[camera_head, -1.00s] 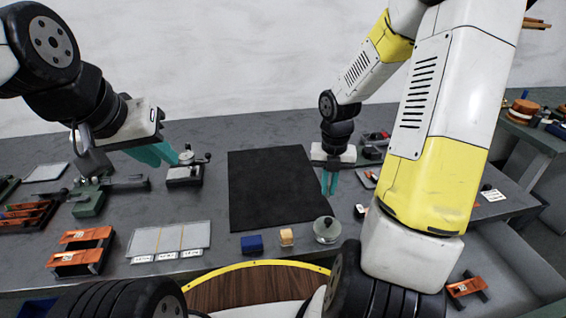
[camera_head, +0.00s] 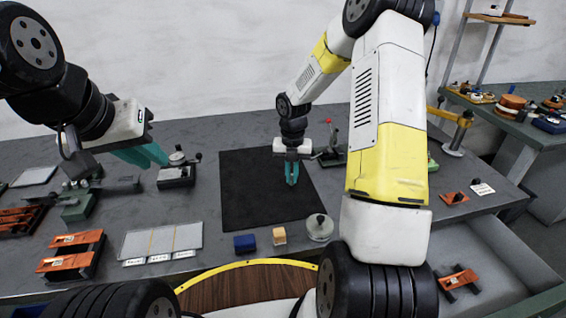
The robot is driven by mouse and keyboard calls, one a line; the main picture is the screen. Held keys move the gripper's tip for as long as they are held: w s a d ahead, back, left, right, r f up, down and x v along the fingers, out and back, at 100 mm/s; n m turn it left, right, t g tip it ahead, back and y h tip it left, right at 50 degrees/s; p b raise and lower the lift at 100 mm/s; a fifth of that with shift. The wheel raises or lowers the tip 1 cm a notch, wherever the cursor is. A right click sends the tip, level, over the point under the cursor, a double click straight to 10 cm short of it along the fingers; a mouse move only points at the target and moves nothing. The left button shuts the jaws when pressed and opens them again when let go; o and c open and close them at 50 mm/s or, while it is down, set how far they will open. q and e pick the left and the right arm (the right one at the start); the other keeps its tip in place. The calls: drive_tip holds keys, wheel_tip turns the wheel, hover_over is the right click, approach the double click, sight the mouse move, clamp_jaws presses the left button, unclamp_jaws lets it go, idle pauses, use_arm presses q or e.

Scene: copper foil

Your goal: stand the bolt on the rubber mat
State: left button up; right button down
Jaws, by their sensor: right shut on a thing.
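The black rubber mat (camera_head: 252,208) lies flat on the grey bench in the middle of the view. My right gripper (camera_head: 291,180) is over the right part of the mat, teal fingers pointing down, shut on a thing. That thing is mostly hidden between the fingers and too small to make out; I take it to be the bolt. I cannot tell whether it touches the mat. No bolt shows standing elsewhere on the mat. My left gripper (camera_head: 153,156) is left of the mat, its teal fingers apart and seemingly empty.
A small dark vise-like block (camera_head: 176,177) sits near my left gripper. A blue block (camera_head: 245,243), a tan block (camera_head: 279,236) and a round lidded jar (camera_head: 319,228) stand along the mat's front edge. A red-handled clamp (camera_head: 330,150) is behind right. The mat's left is clear.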

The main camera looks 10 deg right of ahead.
drive_tip(key=shift+f, duration=0.1)
drive_tip(key=c, duration=1.5)
unclamp_jaws()
